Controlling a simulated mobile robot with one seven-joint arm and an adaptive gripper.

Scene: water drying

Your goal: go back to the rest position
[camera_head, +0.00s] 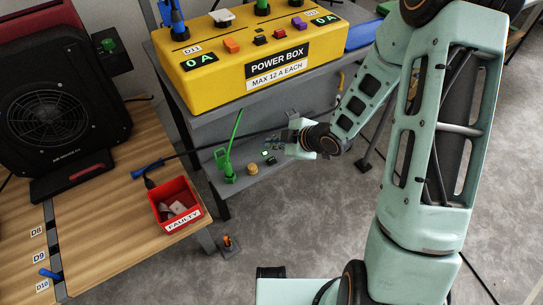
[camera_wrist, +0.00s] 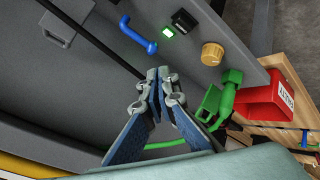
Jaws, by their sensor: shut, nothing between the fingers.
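In the wrist view the panel under the fingers carries a blue handle (camera_wrist: 138,36), a small green-lit switch (camera_wrist: 168,32), a tan knob (camera_wrist: 212,54) and a green plug (camera_wrist: 228,92). The fingers appear apart from these; their exact clearance is unclear.
The yellow power box (camera_head: 270,67) stands just behind and above the gripper. A green cable (camera_head: 235,130) rises left of it. A red FAULTY bin (camera_head: 172,201) and a black fan unit (camera_head: 50,115) stand on the wooden table. Grey floor (camera_head: 300,235) is open in front.

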